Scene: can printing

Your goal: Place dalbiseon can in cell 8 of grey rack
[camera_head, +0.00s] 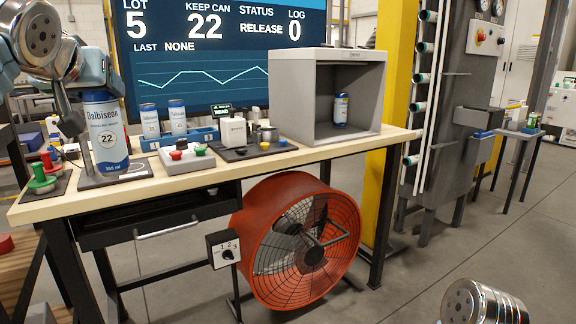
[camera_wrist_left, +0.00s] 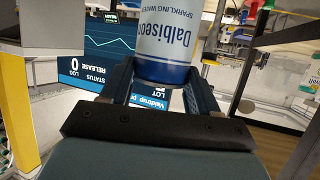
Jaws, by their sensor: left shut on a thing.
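A white and blue Dalbiseon can (camera_head: 106,138) marked 22 is upright at the left end of the wooden bench in the head view. In the left wrist view the can (camera_wrist_left: 165,45) sits between both fingers (camera_wrist_left: 163,88), appearing upside down. The can's base is over a dark plate (camera_head: 142,174); I cannot tell if it touches. I cannot clearly pick out a grey rack with numbered cells. My right gripper is out of view.
Two smaller cans (camera_head: 150,120) stand behind in a blue tray (camera_head: 203,134). A button box (camera_head: 187,160) is right of the held can. A grey open box (camera_head: 300,95) holds another can (camera_head: 341,110). A screen (camera_head: 225,50) reads KEEP CAN 22, RELEASE. An orange fan (camera_head: 245,238) stands below.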

